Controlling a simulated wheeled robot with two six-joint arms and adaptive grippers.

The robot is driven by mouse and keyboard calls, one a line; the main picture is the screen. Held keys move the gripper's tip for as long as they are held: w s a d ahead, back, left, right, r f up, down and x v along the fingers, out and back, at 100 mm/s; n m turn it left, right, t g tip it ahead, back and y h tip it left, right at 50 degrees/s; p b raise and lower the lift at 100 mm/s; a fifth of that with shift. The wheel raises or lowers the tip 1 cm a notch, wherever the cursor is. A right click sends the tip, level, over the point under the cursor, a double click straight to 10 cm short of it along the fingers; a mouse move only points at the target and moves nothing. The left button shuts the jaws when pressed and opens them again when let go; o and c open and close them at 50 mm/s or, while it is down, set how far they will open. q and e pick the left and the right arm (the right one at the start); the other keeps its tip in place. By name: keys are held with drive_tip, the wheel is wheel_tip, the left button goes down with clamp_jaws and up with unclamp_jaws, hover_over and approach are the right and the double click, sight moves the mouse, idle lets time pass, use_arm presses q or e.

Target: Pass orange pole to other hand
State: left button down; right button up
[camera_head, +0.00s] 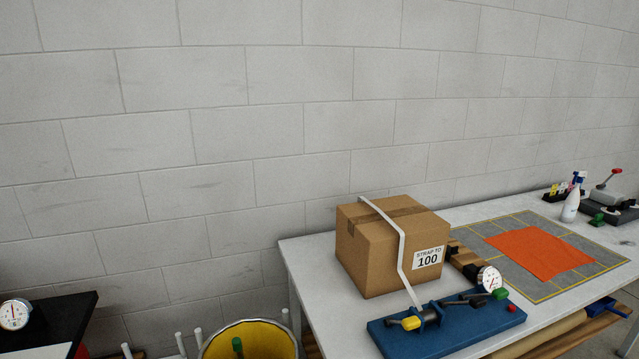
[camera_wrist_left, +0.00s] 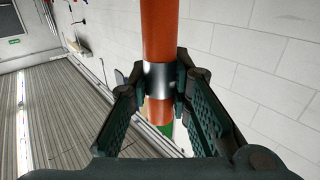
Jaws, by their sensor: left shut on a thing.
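In the left wrist view an orange pole (camera_wrist_left: 160,28) runs from the top edge down between the fingers of my left gripper (camera_wrist_left: 162,82). The pole has a silver band where the fingertips meet it, more orange below, and a green part lower down. My left gripper is shut on the pole at or near the band. The pole's upper end is out of frame. The head view shows neither the pole nor a gripper. My right gripper is not in view.
In the head view a white table (camera_head: 310,268) holds a cardboard box (camera_head: 385,255), a blue strapping tool (camera_head: 450,330), an orange cloth (camera_head: 540,253) on a grey mat (camera_head: 490,230), and a spray bottle (camera_head: 571,205). A yellow bin (camera_head: 250,342) stands left of it, before a block wall.

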use_arm(q)
drive_tip(key=shift+s+f, duration=0.15)
drive_tip(key=shift+f, duration=0.35)
